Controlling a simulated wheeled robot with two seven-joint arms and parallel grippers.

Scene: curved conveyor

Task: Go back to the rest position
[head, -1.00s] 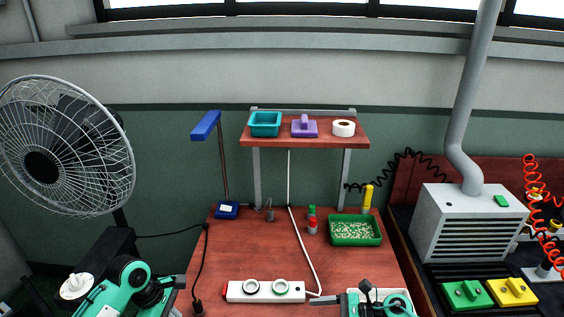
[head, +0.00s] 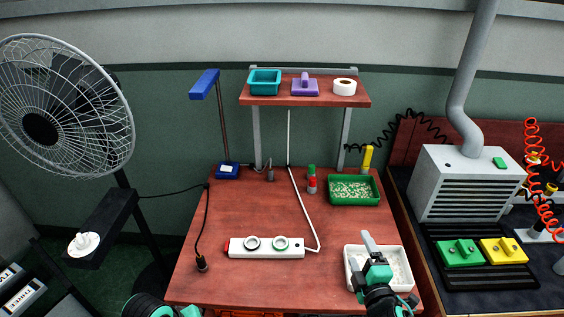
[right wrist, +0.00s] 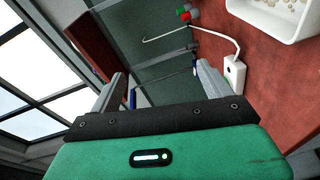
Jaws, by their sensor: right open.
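My right gripper (head: 369,243) reaches in from the bottom right in the head view, in front of or over the white tray (head: 405,256). In the right wrist view its two grey fingers (right wrist: 163,85) stand wide apart with nothing between them. My left arm shows only as a green and black link at the bottom left of the head view. The left gripper is out of view.
The red-brown table (head: 250,210) holds a white power strip (head: 266,254), a green tray (head: 340,201) of pale pieces and small bottles (head: 312,187). A shelf (head: 275,101) stands at the back. A fan (head: 65,105) is left; a grey machine (head: 465,185) is right.

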